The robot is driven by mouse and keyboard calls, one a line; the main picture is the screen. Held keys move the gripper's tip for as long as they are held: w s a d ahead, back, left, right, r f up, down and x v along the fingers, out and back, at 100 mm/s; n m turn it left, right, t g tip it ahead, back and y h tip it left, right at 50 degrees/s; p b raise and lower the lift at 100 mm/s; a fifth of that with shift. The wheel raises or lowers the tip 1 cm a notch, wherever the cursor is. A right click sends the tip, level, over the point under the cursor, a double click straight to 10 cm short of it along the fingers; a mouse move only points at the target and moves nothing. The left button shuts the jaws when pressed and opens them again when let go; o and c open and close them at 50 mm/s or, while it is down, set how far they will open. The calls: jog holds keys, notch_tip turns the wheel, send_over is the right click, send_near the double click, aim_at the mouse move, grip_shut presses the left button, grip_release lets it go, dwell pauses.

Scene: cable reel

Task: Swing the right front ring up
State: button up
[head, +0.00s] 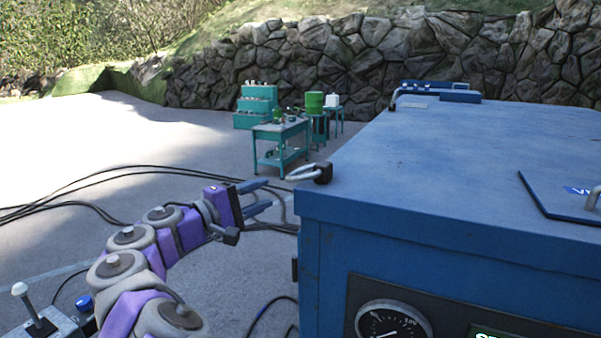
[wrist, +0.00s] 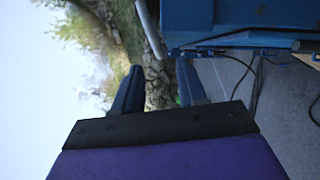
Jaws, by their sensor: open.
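A blue metal cabinet (head: 430,150) fills the right of the head view. A pale grey ring (head: 300,174) on a black mount (head: 323,173) sits at its near left top corner and lies out over the side edge, not raised. My gripper (head: 266,194) is open and empty, left of this ring and slightly below it, with a gap between them. In the wrist view, my gripper (wrist: 158,72) has its two blue fingers apart. A grey ring (wrist: 149,28) shows beyond the fingertips beside the blue cabinet (wrist: 240,16), apart from them.
Another grey ring (head: 394,98) stands at the cabinet's far left corner. A raised plate (head: 565,200) lies on its top; a gauge (head: 392,322) is on its front. Black cables (head: 110,172) lie on the floor. A green workbench (head: 281,138) stands behind; the floor left is open.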

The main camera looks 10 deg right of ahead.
aim_at(293, 173)
jog(key=shift+w+d+r+p, duration=0.15)
jog(key=shift+w+d+p, duration=0.95)
jog(key=shift+w+d, duration=2.9)
jog(key=shift+d, duration=0.55)
jog(key=c, duration=0.7)
jog(key=shift+a, duration=0.1)
grip_shut()
